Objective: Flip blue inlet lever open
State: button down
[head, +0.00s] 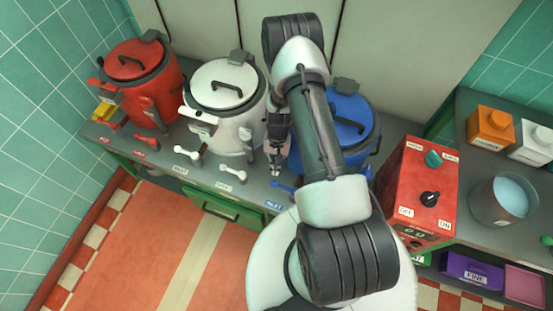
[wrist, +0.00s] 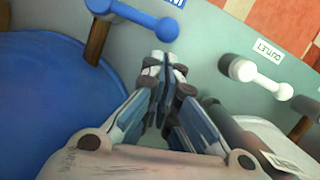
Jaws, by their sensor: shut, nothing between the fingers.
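The blue kettle (head: 350,118) stands behind my arm, which hides much of it; its blue side (wrist: 45,110) fills the left of the wrist view. A blue lever (head: 283,187) with a ball end sticks out at the counter's front edge, partly covered by my arm. In the wrist view the blue lever (wrist: 135,12) runs along the top left, ending in a ball above my fingertips. My gripper (head: 276,168) points down between the white and blue kettles. In the wrist view my gripper (wrist: 162,75) is shut and empty, apart from the lever.
The white kettle (head: 226,92) and red kettle (head: 135,65) stand to the left. White levers (head: 233,170) line the counter front; one white lever (wrist: 250,75) lies right of my fingertips. A red control box (head: 418,190) stands to the right.

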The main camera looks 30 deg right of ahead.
jog(key=shift+x, duration=0.95)
jog(key=shift+a, duration=0.15)
jog(key=shift+s+a+n, duration=0.1)
jog(key=shift+a+n, duration=0.1)
jog(key=shift+n, duration=0.2)
